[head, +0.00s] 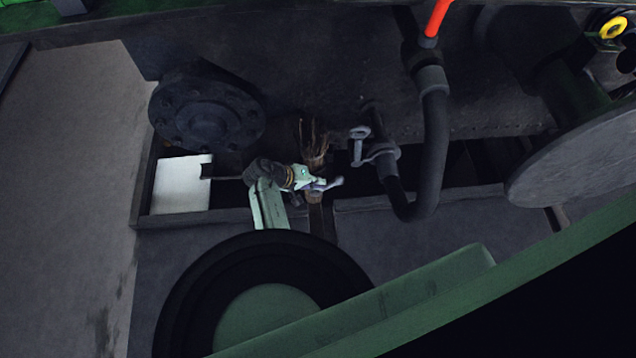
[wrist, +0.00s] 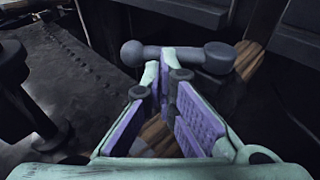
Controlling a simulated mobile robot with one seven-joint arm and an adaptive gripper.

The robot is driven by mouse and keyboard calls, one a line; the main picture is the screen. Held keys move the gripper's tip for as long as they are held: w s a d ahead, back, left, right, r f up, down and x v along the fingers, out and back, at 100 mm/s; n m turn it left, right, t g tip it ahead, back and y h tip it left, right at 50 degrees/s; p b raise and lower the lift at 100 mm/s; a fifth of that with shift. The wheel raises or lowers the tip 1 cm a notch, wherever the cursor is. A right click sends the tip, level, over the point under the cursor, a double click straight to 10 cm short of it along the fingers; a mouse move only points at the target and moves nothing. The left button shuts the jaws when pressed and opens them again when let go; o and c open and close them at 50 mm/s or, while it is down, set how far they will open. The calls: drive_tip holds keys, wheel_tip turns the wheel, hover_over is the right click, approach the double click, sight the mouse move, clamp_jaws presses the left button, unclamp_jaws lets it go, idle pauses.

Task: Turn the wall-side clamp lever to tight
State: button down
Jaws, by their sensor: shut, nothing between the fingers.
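My gripper (head: 322,184) is shut and empty in the middle of the head view. In the wrist view its fingertips (wrist: 160,66) come together right at a dark grey lever (wrist: 172,56), with a ball at its left end and a thicker hub at its right. I cannot tell whether they touch it. In the head view a pale lever end (head: 336,182) shows just beyond the fingertips. A second grey lever (head: 359,146) with a round head stands beside the pipe clamp (head: 380,153), right of my gripper. Which one is the wall-side lever, I cannot tell.
A thick bent pipe (head: 433,150) with a red upper part stands right of my gripper. A brush-like bundle (head: 313,138) is just behind it. A round flange (head: 205,112) is at the left, above a white sheet (head: 181,184). A large disc (head: 575,160) is at the right.

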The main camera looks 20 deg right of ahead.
drive_tip(key=v, duration=1)
drive_tip(key=shift+r+b, duration=0.3)
drive_tip(key=shift+r, duration=0.1)
